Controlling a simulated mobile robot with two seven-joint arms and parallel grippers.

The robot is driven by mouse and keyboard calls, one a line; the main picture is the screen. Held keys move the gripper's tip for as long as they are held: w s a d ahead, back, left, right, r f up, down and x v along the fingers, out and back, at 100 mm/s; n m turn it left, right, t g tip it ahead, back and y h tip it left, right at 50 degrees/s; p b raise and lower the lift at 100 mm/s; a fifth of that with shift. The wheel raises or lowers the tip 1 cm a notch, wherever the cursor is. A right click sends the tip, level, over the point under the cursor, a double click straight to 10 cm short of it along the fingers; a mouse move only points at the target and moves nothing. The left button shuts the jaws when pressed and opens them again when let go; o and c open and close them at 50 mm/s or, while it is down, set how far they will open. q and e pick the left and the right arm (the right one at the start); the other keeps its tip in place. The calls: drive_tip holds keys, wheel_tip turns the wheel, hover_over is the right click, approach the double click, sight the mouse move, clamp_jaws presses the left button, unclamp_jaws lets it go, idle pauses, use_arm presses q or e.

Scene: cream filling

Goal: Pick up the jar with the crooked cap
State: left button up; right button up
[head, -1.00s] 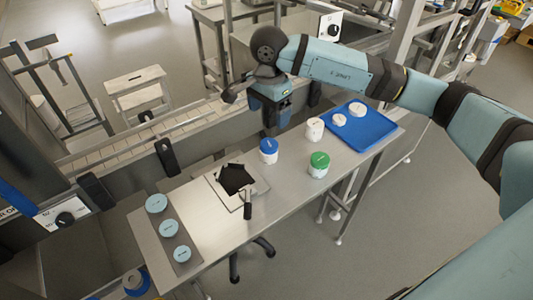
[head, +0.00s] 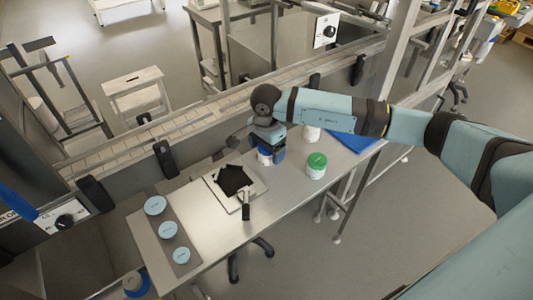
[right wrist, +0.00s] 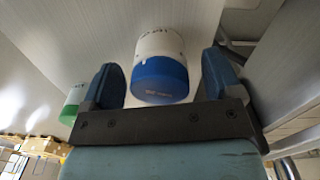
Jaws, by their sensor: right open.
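A white jar with a blue cap (head: 263,158) stands on the steel table, mostly hidden by my right gripper (head: 272,154) in the head view. In the right wrist view, the blue-capped jar (right wrist: 160,62) shows between the two open fingers (right wrist: 163,84), with room on both sides. I cannot tell for sure whether its cap sits crooked. A white jar with a green cap (head: 316,165) stands to the right on the table; its edge shows in the right wrist view (right wrist: 70,112). A third white jar (head: 311,133) is partly hidden behind my arm. My left gripper is out of view.
A blue tray (head: 357,142) lies at the table's right end, partly covered by my arm. A square plate with a dark patch and a black-handled tool (head: 245,211) lies mid-table. Several pale blue discs (head: 170,229) lie on a strip at left. A conveyor runs behind.

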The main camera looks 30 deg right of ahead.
drive_tip(key=c, duration=1)
drive_tip(key=shift+c, duration=0.3)
drive_tip(key=shift+r, duration=0.15)
